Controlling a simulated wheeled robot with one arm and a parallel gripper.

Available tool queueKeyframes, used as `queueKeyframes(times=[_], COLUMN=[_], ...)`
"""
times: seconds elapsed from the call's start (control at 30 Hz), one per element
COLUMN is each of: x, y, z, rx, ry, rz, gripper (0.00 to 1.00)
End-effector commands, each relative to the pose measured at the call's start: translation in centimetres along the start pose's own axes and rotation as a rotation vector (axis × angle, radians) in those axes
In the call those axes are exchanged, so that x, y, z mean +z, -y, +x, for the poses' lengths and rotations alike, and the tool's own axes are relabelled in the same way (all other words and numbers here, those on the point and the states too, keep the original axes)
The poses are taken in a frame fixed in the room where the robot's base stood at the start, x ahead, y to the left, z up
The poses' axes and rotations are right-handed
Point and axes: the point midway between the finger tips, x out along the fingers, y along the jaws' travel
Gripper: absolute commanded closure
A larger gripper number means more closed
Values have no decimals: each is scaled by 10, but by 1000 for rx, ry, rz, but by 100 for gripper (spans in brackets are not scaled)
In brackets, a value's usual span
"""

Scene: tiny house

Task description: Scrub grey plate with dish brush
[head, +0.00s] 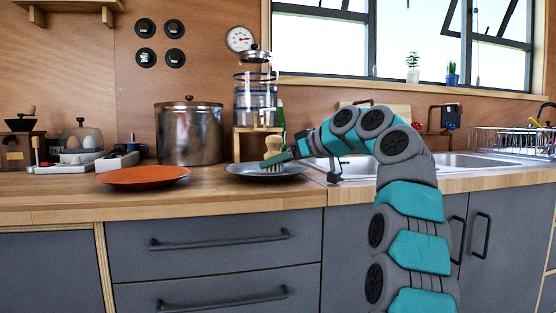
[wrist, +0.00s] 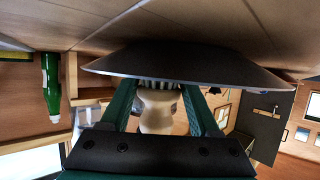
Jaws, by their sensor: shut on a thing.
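The grey plate (head: 262,176) lies on the wooden counter, left of the sink. In the wrist view, which is upside down, the plate (wrist: 195,66) spans the upper middle. The dish brush (head: 273,146) has a pale wooden knob and light bristles; it is above the plate, bristles down. My gripper (head: 276,159) is shut on the brush, low over the plate. In the wrist view the brush (wrist: 157,112) sits between the two green fingers of my gripper (wrist: 160,98). Its bristles reach the plate and appear to touch it; the rim partly hides the contact.
An orange plate (head: 143,177) lies to the left on the counter. A steel pot (head: 189,134) and a glass dispenser (head: 256,100) on a wooden stand are behind. A green bottle (wrist: 50,88) stands close by. The sink (head: 455,161) is to the right.

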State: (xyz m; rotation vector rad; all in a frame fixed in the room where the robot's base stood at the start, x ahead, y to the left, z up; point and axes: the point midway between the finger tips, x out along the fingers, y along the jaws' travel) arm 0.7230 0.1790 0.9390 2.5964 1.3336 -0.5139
Motion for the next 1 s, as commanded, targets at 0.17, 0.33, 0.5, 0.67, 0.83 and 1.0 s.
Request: queueKeyframes(times=[0.17, 0.33, 0.5, 0.67, 0.83, 1.0], x=[-3, -3, -5, -7, -7, -8], y=[-2, -1, 3, 7, 10, 20], z=[8, 12, 19, 26, 28, 30], rx=[-1, -1, -2, -1, -2, -2], ry=[2, 1, 2, 1, 2, 1], rz=[1, 0, 0, 0, 0, 0], gripper=[94, 94, 94, 94, 94, 94])
